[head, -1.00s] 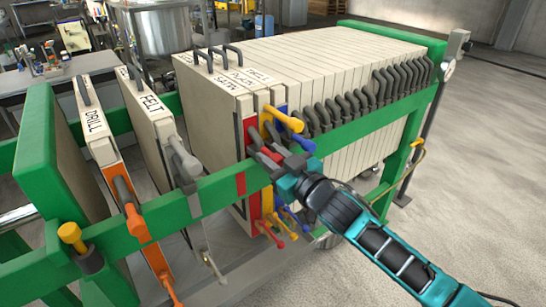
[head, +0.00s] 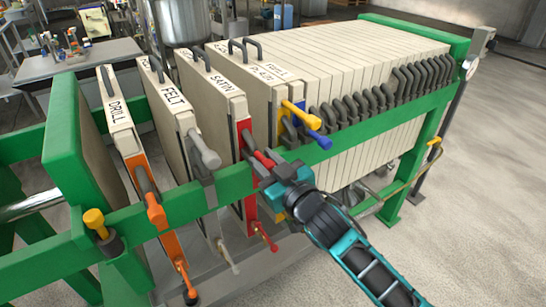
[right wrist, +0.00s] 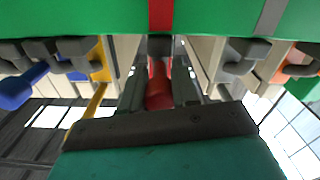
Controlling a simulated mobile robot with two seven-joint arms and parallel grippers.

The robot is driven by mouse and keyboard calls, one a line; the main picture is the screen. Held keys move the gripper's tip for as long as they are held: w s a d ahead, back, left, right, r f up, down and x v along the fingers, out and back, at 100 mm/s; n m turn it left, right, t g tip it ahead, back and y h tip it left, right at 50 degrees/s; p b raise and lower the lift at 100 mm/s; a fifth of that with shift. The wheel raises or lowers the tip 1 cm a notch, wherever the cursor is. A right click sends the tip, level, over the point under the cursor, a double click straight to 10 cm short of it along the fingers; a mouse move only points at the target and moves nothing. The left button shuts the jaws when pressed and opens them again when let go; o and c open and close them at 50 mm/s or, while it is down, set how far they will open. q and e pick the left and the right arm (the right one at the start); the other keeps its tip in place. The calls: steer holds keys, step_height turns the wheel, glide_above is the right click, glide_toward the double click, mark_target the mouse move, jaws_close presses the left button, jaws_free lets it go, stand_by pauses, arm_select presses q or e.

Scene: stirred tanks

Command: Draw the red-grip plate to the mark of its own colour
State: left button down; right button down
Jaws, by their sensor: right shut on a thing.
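The red-grip plate (head: 222,97), lettered SATIN, hangs upright between the grey-grip FELT plate and the pale stack, with a gap on both sides. My right gripper (head: 267,168) is shut on its red grip (head: 262,158) outside the green rail. In the right wrist view the red grip (right wrist: 158,92) lies between the two dark fingers. The red mark (right wrist: 161,14) on the rail shows there almost directly in line with the grip. In the head view my gripper and the grip partly cover that part of the rail. My left gripper is not in view.
The FELT plate (head: 172,105) and orange-grip DRILL plate (head: 120,118) hang to the left. Yellow (head: 293,109) and blue (head: 318,138) grips stick out at the stack's near end on the right. The green rail (head: 345,141) runs along the front. Open floor lies at right.

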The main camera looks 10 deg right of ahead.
steer(key=shift+a, duration=0.1)
steer(key=c, duration=0.8)
jaws_free()
steer(key=shift+c, duration=0.2)
steer(key=v, duration=1.3)
